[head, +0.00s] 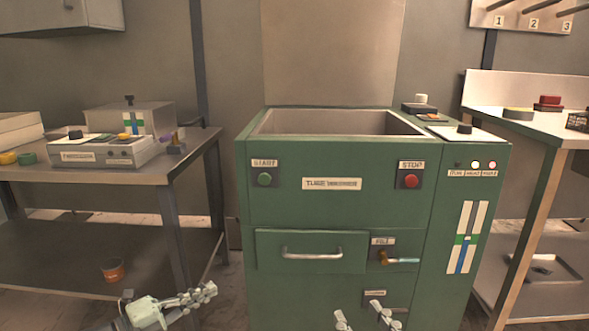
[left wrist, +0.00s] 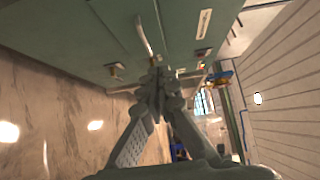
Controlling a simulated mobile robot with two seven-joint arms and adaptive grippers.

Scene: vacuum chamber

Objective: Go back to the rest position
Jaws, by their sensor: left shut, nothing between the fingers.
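My left gripper (head: 208,292) is at the bottom left of the head view, in front of the gap between the left table and the green machine (head: 333,205). Its fingers are closed together with nothing between them. In the left wrist view its shut fingertips (left wrist: 158,82) point toward the green machine's front, which has a pale bar handle. My right gripper (head: 364,318) shows only its fingertips at the bottom edge of the head view, in front of the machine. The two fingertips stand apart with nothing seen between them; the rest is cut off.
The machine has a drawer handle (head: 312,253), a green start button (head: 264,179), a red stop button (head: 411,181) and a valve lever (head: 400,260). A metal table (head: 190,170) stands left with a control box (head: 110,152). Another table (head: 540,135) stands right. An orange cup (head: 112,270) is low left.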

